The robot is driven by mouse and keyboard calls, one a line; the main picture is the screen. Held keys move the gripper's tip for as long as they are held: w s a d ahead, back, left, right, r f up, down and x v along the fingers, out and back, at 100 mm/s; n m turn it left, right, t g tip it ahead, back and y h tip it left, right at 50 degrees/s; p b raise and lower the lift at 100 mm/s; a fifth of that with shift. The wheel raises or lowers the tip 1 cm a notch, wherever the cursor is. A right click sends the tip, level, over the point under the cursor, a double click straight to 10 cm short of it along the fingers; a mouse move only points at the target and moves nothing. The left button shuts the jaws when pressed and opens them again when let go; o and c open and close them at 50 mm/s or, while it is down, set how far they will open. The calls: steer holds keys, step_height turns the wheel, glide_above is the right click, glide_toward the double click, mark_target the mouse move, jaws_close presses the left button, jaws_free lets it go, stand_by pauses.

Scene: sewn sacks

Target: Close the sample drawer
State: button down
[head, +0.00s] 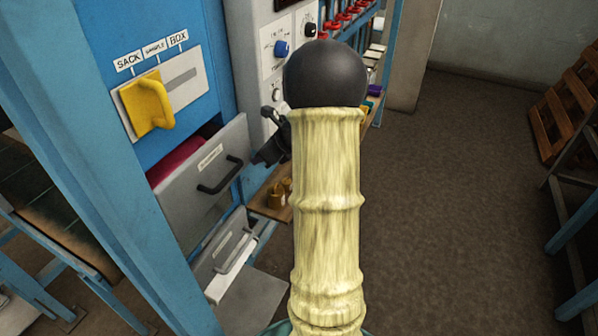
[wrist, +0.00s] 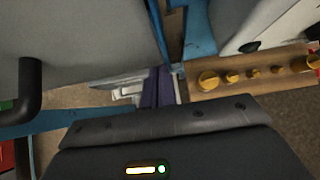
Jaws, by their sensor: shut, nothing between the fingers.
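A grey upper drawer (head: 205,178) with a black bar handle and a small label stands pulled out of the blue cabinet, with something dark red inside. Its label is too small to read surely. A lower grey drawer front (head: 222,245) with a handle and a label also shows, with something white by it. My gripper (head: 268,152) is shut and empty, just right of the upper drawer's front; I cannot tell whether they touch. In the wrist view a grey panel with a black handle (wrist: 30,85) fills the upper left, and my gripper (wrist: 160,122) crosses the bottom.
A yellow lever (head: 148,105) under SACK, SAMPLE and BOX labels juts out above the upper drawer. A wooden shelf (wrist: 245,80) holds several brass weights. A white control panel (head: 280,55) stands behind. The floor (head: 450,200) at right is clear; a wooden pallet leans far right.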

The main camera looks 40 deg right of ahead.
steer(key=w+a, duration=0.1)
steer(key=w, duration=0.2)
steer(key=w+a+p, duration=0.1)
steer(key=w, duration=0.1)
steer(key=shift+w+a+r, duration=0.15)
steer(key=shift+w+a, duration=0.05)
steer(key=shift+a, duration=0.2)
steer(key=shift+r, duration=0.1)
steer(key=shift+s+d, duration=0.1)
steer(key=shift+d, duration=0.1)
steer(key=s+d+r+b, duration=0.1)
steer(key=s+d+r, duration=0.1)
steer(key=s, duration=0.3)
steer(key=s+d+r+b, duration=0.1)
steer(key=s+d+r, duration=0.2)
steer(key=s+r, duration=0.1)
steer(key=shift+s+r, duration=0.3)
steer(key=shift+s, duration=0.3)
steer(key=shift+a, duration=0.2)
